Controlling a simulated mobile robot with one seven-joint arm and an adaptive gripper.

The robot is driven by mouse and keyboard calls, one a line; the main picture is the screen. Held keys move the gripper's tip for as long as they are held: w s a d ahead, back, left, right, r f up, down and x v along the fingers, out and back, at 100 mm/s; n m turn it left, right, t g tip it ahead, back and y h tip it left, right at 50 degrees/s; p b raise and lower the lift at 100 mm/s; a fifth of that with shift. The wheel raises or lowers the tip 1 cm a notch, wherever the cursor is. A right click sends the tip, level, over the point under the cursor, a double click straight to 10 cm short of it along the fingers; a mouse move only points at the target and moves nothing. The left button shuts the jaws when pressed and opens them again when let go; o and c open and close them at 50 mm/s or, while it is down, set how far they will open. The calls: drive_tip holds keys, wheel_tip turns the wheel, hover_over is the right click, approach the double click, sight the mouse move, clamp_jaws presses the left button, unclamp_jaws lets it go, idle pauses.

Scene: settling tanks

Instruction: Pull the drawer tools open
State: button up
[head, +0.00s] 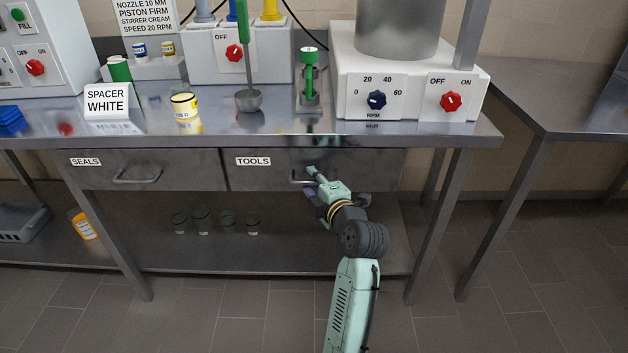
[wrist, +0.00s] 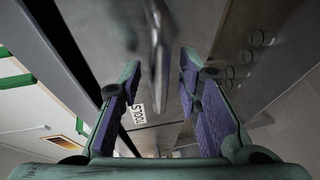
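The tools drawer (head: 262,176), a grey metal front labelled TOOLS, is shut under the steel counter. In the wrist view its label (wrist: 139,114) appears turned on its side. Its bar handle (wrist: 159,45) lies in line with the gap between my fingertips, with room on both sides. In the head view the handle (head: 297,180) is partly hidden by my gripper (head: 307,180). My gripper is right at the handle; its purple-padded fingers, also in the wrist view (wrist: 160,72), are apart with nothing held.
The seals drawer (head: 140,170) is shut on the left. A lower shelf (head: 290,258) holds several dark-lidded jars and an orange-labelled container (head: 84,225). Floor in front is clear.

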clamp_jaws()
idle(0.4)
idle(0.5)
